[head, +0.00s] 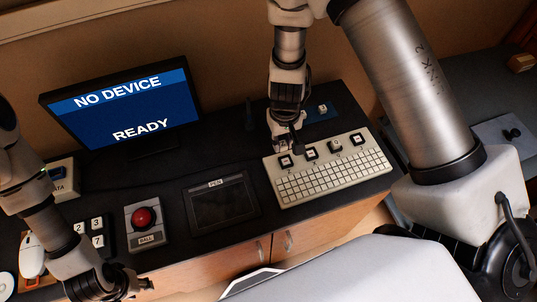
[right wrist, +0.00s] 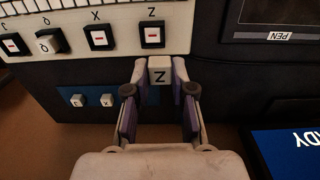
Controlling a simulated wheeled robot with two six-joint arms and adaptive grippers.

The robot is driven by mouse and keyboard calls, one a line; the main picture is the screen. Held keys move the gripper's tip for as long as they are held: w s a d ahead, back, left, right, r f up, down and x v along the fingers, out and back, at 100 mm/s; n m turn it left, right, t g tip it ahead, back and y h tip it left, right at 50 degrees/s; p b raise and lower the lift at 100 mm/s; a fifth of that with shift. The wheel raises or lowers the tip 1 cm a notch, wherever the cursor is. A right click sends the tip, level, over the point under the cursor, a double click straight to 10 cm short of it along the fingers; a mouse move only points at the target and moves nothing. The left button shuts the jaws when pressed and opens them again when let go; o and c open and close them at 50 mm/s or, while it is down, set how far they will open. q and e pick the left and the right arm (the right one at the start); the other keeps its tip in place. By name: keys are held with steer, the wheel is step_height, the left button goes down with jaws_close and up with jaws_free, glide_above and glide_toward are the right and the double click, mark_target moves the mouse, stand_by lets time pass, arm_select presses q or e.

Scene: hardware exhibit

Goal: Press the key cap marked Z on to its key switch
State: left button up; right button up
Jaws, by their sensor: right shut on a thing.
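My right gripper (right wrist: 160,75) is shut on the key cap marked Z (right wrist: 160,74), a pale cube held between its fingertips with the letter facing the camera. In the right wrist view the cap shows at the keyboard's edge, apart from the key switch under the printed Z (right wrist: 152,36). That switch is bare, with a red mark on a white face. In the head view the right gripper (head: 281,145) is by the far left corner of the cream keyboard (head: 324,188). My left gripper (head: 142,287) is low at the left; its fingers are too unclear to judge.
More switches run along the keyboard; one carries a cap (right wrist: 48,41). A blue tray (right wrist: 91,99) with two loose caps lies behind the keyboard. A pen tablet (head: 222,203), a red ball device (head: 144,217) and a monitor (head: 122,107) stand to the left.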

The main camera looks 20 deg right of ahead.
mark_target(286, 161)
steer(key=shift+s, duration=0.3)
steer(key=shift+s+d, duration=0.1)
steer(key=shift+d, duration=0.2)
steer(key=shift+s+d+f+b, duration=0.1)
steer(key=shift+d+f+b, duration=0.5)
steer(key=shift+f+b, duration=0.3)
steer(key=f+b, duration=0.1)
steer(key=f, duration=0.1)
steer(key=a+f+b, duration=0.1)
steer(key=b, duration=0.1)
steer(key=shift+w+f, duration=0.2)
steer(key=shift+f, duration=0.15)
steer(key=shift+d+f, duration=0.15)
arm_select(q)
steer(key=f, duration=0.5)
steer(key=shift+d+f, duration=0.25)
steer(key=shift+d, duration=0.15)
arm_select(e)
steer(key=shift+s+d, duration=0.1)
arm_select(q)
steer(key=shift+a, duration=0.1)
steer(key=shift+f+b, duration=0.1)
steer(key=shift+b, duration=0.25)
steer(key=shift+f+b, duration=0.3)
steer(key=shift+f, duration=0.05)
